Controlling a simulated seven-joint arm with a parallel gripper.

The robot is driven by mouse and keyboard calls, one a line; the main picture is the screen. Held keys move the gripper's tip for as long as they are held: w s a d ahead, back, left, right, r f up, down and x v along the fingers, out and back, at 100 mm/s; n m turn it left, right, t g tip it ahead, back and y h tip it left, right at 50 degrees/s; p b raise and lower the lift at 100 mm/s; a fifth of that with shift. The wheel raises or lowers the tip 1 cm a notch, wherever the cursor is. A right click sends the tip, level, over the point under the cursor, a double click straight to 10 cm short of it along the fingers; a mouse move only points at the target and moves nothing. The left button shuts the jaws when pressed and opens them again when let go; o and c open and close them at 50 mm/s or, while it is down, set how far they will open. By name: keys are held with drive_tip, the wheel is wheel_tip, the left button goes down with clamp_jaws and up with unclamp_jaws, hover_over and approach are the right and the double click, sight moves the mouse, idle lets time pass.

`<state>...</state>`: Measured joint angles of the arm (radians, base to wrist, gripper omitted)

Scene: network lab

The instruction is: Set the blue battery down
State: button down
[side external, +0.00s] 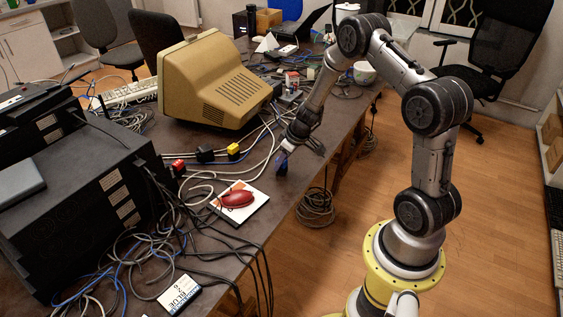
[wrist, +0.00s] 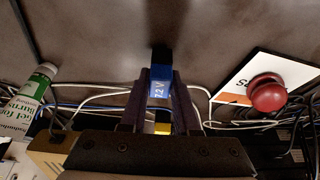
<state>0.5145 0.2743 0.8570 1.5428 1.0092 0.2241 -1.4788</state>
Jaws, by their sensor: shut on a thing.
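The blue battery (wrist: 159,88), marked 7.2 V, stands out between the two dark fingers of my gripper (wrist: 160,100) in the wrist view. My gripper is shut on it. In the side external view, my gripper (side external: 284,152) points down near the table's right edge, with the blue battery (side external: 282,168) at its tips. The fingers partly hide it. I cannot tell whether its lower end touches the table (side external: 265,205) or hangs just above it.
A red object (side external: 237,199) lies on a white card (side external: 250,212), left of my gripper and nearer the camera. A beige monitor (side external: 210,80), cables, and red, black and yellow blocks (side external: 233,149) stand further left. Bare table lies around the battery. A cable coil (side external: 316,207) is on the floor.

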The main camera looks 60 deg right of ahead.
drive_tip(key=shift+f, duration=0.15)
drive_tip(key=c, duration=0.6)
unclamp_jaws()
drive_tip(key=shift+c, duration=0.2)
